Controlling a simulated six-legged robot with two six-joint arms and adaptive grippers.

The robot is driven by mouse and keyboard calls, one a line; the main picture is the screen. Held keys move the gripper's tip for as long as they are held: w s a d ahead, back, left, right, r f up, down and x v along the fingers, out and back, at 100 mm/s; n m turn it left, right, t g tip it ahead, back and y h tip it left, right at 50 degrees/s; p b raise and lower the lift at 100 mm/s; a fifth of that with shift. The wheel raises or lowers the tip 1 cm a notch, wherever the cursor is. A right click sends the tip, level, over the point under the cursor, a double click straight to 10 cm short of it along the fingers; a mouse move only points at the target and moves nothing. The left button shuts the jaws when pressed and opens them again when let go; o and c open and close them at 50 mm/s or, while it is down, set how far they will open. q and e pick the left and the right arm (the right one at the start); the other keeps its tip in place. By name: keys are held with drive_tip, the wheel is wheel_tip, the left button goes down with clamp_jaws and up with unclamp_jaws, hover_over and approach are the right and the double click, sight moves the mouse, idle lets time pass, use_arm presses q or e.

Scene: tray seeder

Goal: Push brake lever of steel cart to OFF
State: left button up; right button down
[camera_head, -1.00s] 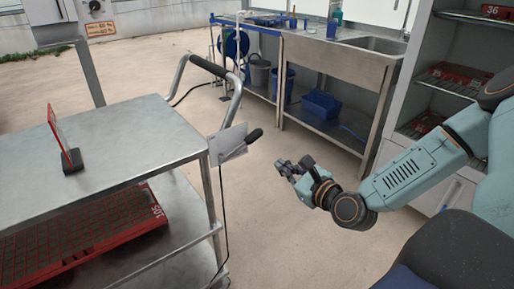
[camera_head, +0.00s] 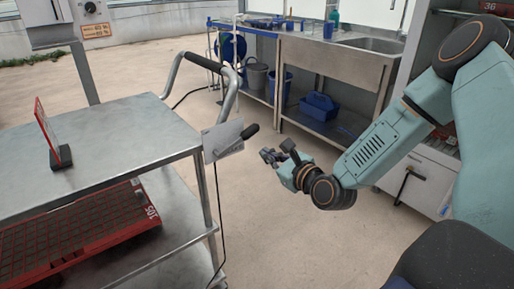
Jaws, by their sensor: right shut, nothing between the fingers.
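The steel cart (camera_head: 120,130) stands at the left, with a curved push handle (camera_head: 203,62) in a black grip. The brake lever (camera_head: 250,131) has a black knob and sticks out up and to the right from a pale metal plate (camera_head: 221,140) at the cart's near right corner. Any marking on the plate is too small to read. My right gripper (camera_head: 268,155) is shut and empty, a little right of and below the lever knob in the picture, apart from it. My left gripper is not in view.
A red tray (camera_head: 85,232) lies on the cart's lower shelf, and a red sign (camera_head: 46,131) stands on top. A steel sink bench (camera_head: 335,72) with a blue crate (camera_head: 320,105) below stands behind. A black cable hangs beside the cart. Floor right of the cart is clear.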

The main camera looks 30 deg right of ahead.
sight(239, 141)
drive_tip(key=w+r, duration=0.1)
drive_tip(key=w+a+r, duration=0.1)
drive_tip(key=w+r+b, duration=0.1)
drive_tip(key=shift+w+a, duration=0.25)
drive_tip(key=shift+w, duration=0.05)
idle(0.3)
drive_tip(key=shift+s, duration=0.1)
idle(0.3)
